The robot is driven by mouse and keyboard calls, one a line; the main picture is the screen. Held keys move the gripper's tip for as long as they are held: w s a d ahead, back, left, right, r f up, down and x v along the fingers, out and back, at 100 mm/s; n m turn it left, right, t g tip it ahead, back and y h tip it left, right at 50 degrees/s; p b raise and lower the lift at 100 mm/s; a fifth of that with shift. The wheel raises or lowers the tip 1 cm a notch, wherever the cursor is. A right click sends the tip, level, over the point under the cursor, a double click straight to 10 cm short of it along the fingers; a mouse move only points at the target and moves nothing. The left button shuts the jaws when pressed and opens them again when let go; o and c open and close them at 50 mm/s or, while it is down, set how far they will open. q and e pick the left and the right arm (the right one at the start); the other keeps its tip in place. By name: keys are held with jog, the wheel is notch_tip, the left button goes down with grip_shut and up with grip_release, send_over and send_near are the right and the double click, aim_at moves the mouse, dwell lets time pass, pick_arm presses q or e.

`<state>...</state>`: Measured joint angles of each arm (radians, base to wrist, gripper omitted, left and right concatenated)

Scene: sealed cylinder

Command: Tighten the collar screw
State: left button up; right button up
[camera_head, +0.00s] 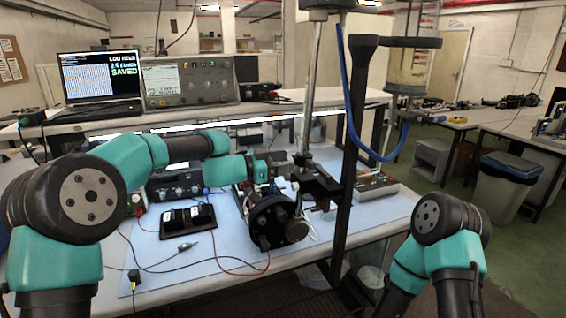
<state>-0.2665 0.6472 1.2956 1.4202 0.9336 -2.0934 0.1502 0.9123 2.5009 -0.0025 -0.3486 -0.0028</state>
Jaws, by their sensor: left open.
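A metal pole (310,95) stands upright near the middle of the bench. A dark clamp-like collar (322,186) sits around or against its lower part. The collar screw is too small to tell apart there. My left arm reaches in from the left, and its gripper (305,190) is open beside the lower pole. I cannot tell whether its fingers touch the collar. A clear cylinder (408,72) with a metal base is at the upper right, behind a black stand (354,150). My right arm shows only at the lower right; its gripper is out of view.
A blue hose (351,110) hangs in a loop beside the black stand. A dark round flanged part (277,222) is below the left wrist. Loose cables (170,268) cross the blue mat (218,262). A laptop (100,80) and an instrument (190,82) stand on the shelf.

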pick_arm(q)
jog(key=shift+c, duration=0.4)
jog(key=c, duration=0.9)
jog(key=shift+o, duration=0.2)
